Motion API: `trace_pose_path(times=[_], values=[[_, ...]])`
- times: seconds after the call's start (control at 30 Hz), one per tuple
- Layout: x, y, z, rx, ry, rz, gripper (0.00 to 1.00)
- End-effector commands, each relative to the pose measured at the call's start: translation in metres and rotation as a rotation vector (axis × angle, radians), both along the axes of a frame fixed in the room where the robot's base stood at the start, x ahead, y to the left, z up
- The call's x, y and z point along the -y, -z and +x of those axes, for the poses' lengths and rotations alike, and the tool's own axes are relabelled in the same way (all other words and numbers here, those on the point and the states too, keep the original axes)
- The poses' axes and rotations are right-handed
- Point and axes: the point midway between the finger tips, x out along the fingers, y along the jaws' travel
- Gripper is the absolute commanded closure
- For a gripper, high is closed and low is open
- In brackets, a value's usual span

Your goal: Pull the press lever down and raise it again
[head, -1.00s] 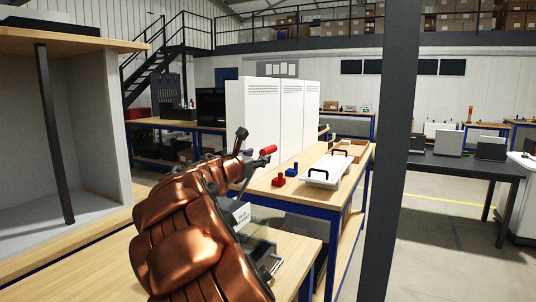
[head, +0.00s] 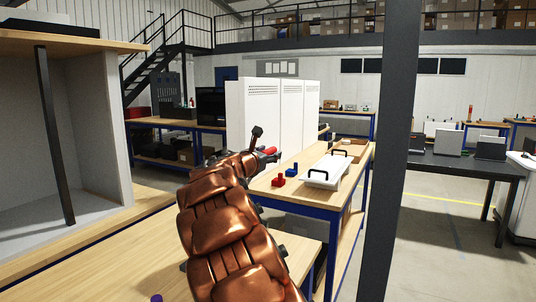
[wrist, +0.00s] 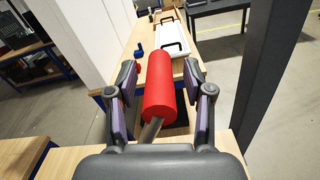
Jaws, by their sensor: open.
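The press lever has a red cylindrical handle (wrist: 160,88) on a metal rod (wrist: 151,130). In the wrist view the handle lies between the two fingers of my gripper (wrist: 160,95). The gripper is open, with a visible gap on both sides of the handle. In the head view only the red end of the handle (head: 269,150) shows, past my copper-coloured arm. My arm hides the rest of the press and most of the gripper there.
A wooden bench (head: 110,262) lies in front. Behind it, another bench holds a red block (head: 278,180), a blue block (head: 292,170) and a white tray (head: 327,170) with black handles. A dark post (head: 389,150) stands to the right, a grey-walled shelf (head: 95,120) to the left.

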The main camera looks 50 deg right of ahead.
Motion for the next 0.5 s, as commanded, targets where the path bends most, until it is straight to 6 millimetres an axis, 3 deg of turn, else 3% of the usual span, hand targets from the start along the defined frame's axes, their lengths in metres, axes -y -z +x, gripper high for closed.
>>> trace_pose_path(times=[0.1, 0.5], values=[[-0.0001, 0.0001, 0.0000, 0.000, 0.000, 0.000, 0.48], [-0.0003, 0.0003, 0.0002, 0.000, 0.000, 0.000, 0.90]])
